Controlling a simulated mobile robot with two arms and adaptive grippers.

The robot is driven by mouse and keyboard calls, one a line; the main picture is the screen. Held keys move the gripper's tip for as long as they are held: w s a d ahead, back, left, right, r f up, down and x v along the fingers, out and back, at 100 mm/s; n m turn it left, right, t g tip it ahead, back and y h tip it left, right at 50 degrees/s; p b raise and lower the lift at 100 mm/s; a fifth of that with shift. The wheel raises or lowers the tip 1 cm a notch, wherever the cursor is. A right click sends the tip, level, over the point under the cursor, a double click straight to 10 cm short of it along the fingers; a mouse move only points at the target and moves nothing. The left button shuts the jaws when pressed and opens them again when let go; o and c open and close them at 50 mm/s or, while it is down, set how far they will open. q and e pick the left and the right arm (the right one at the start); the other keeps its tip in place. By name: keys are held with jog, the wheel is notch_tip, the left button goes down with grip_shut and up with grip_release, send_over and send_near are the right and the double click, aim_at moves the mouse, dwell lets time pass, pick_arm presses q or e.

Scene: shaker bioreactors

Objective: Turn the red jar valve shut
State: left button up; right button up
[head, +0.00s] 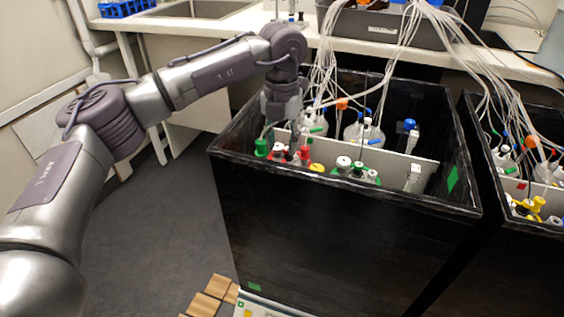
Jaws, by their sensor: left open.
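A jar with red fittings (304,153) stands at the left end of the front row in the large black open-topped box (345,215). White caps sit among the red parts, and I cannot tell which part is the valve. My left gripper (293,146) points down from above at this red jar. Its fingers are small and partly lost against the fittings; it is open, and I cannot tell whether it touches the valve. My right gripper is not in view.
A green cap (261,147) is just left of the red fittings, a yellow one (317,168) right. A white divider (400,165) crosses the box; jars with tubing stand behind it. A second black box (520,240) is at right. Wooden blocks (213,292) lie on the floor.

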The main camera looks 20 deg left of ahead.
pick_arm(q)
notch_tip(320, 180, down, 5)
jog(key=shift+f+b, duration=0.2)
jog(key=shift+b, duration=0.1)
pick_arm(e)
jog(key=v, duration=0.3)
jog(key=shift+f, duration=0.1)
pick_arm(q)
grip_shut()
